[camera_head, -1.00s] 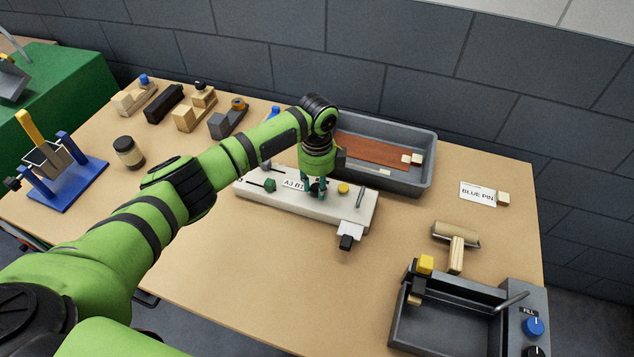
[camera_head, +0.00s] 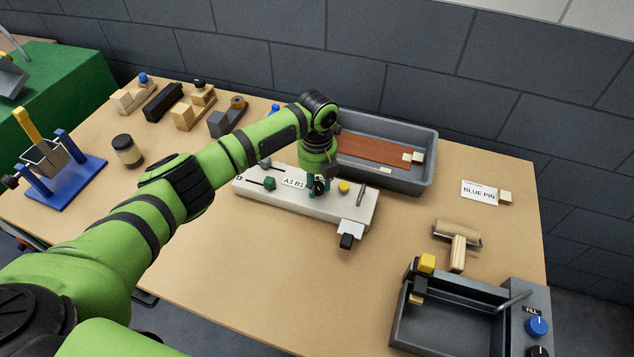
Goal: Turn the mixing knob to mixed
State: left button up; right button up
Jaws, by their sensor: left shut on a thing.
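My left gripper (camera_head: 318,186) comes down from above onto the white dispenser block (camera_head: 362,208) in the middle of the table. Its fingers are shut on a small dark knob on top of the block, mostly hidden between them. The knob's pointer and any marks around it cannot be read. The block has a label "A3 B1" (camera_head: 294,182) to the left of the fingers, a green knob (camera_head: 270,183) in a slot, a yellow button (camera_head: 344,187) and a small metal lever (camera_head: 361,194). My right gripper is not in view.
A grey tray (camera_head: 425,175) with a brown sheet stands behind the block. A roller (camera_head: 457,240) and a grey basin (camera_head: 402,325) with a blue FILL knob (camera_head: 537,326) are at right. A jar (camera_head: 127,151) and blue stand (camera_head: 65,182) are at left. The front middle table is clear.

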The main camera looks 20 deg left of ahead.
aim_at(317, 186)
pick_arm(q)
jog(key=m, duration=0.3)
jog(key=shift+s+f+m+b, duration=0.1)
jog(key=shift+f+m+b, duration=0.1)
jog(key=shift+m+b, duration=0.5)
jog(key=shift+m, duration=1.5)
jog(key=o, duration=1.2)
jog(key=shift+c, duration=0.2)
jog(key=shift+r, duration=0.1)
jog(key=shift+r, duration=0.15)
notch_tip(317, 186, up, 12)
